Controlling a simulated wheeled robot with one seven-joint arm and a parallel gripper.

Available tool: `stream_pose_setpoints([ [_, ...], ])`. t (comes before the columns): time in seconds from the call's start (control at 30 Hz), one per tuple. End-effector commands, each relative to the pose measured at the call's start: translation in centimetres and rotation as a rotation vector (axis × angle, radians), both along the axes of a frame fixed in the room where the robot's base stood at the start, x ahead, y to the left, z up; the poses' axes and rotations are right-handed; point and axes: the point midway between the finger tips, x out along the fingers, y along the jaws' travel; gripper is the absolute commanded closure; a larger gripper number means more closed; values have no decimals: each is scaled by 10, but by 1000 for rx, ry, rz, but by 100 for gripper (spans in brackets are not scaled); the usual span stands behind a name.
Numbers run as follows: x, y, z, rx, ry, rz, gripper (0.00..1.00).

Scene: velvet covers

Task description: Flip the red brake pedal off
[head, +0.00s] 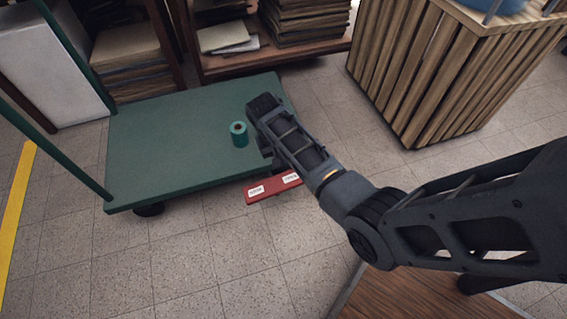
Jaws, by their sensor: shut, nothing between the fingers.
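The red brake pedal (272,188) juts out from the front edge of the green platform cart (165,135), low above the floor. It carries two small white labels. My gripper (264,106) appears over the right part of the cart's deck, at the end of my arm, which reaches in from the right. My wrist covers part of the pedal's right end. The fingers are shut with nothing between them, and their tips are hard to make out. I cannot tell whether my arm touches the pedal.
A teal roll (239,134) stands on the deck just left of my gripper. A slatted wooden crate (425,75) stands at the right. Shelves with stacked papers (300,20) are behind the cart. The tiled floor (190,265) in front of the cart is clear.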

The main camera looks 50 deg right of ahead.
Motion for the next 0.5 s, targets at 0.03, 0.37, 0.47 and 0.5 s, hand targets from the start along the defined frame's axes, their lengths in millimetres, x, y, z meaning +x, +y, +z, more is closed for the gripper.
stream_pose_setpoints([
  [0.03,-2,-1,-13,1,1,-1,100],
  [0.37,-8,-12,-78,0,1,-1,100],
  [0.47,-10,-15,-95,0,1,-1,100],
  [0.5,-11,-15,-101,0,1,-1,100],
])
